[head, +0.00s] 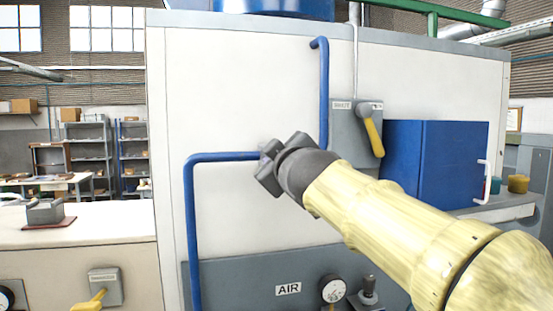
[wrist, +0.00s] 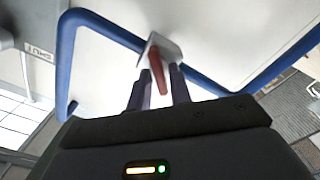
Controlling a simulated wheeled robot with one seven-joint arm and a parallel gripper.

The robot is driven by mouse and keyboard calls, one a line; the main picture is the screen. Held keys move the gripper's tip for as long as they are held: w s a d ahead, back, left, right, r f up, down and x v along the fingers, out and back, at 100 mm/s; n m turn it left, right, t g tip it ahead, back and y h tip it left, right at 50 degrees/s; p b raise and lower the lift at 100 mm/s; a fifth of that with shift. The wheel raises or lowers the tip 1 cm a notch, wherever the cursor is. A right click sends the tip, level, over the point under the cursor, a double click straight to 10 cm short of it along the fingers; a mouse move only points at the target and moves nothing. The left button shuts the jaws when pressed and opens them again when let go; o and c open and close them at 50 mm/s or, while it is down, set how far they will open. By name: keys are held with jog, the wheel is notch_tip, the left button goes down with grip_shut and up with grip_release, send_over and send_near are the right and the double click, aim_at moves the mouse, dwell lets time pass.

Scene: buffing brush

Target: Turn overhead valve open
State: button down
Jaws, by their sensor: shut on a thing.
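A red valve handle (wrist: 157,70) shows in the wrist view against a pale bracket on the blue pipe (wrist: 68,60). My gripper (wrist: 159,85) has its two dark fingers on either side of the handle and is shut on it. In the head view my gripper (head: 268,168) reaches to the bend of the blue pipe (head: 222,157) on the white cabinet face. The handle and valve are hidden there behind my gripper and wrist. A small "SHUT" label (wrist: 40,52) appears upside down at the left of the wrist view.
A grey box with a yellow lever (head: 373,138) and a blue cabinet (head: 440,160) are right of my gripper. An "AIR" panel (head: 288,289) with a gauge (head: 333,289) is below. A pale counter (head: 100,230) stands at left.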

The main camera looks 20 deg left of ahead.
jog(key=shift+a+f+n, duration=0.1)
jog(key=shift+f+n, duration=0.05)
jog(key=shift+n, duration=2.2)
jog(key=shift+a+f+n, duration=0.1)
jog(key=shift+n, duration=2.25)
jog(key=shift+d, duration=0.1)
jog(key=c, duration=1.5)
grip_release()
jog(key=shift+s, duration=0.1)
jog(key=b+v, duration=0.6)
jog(key=v, duration=1.1)
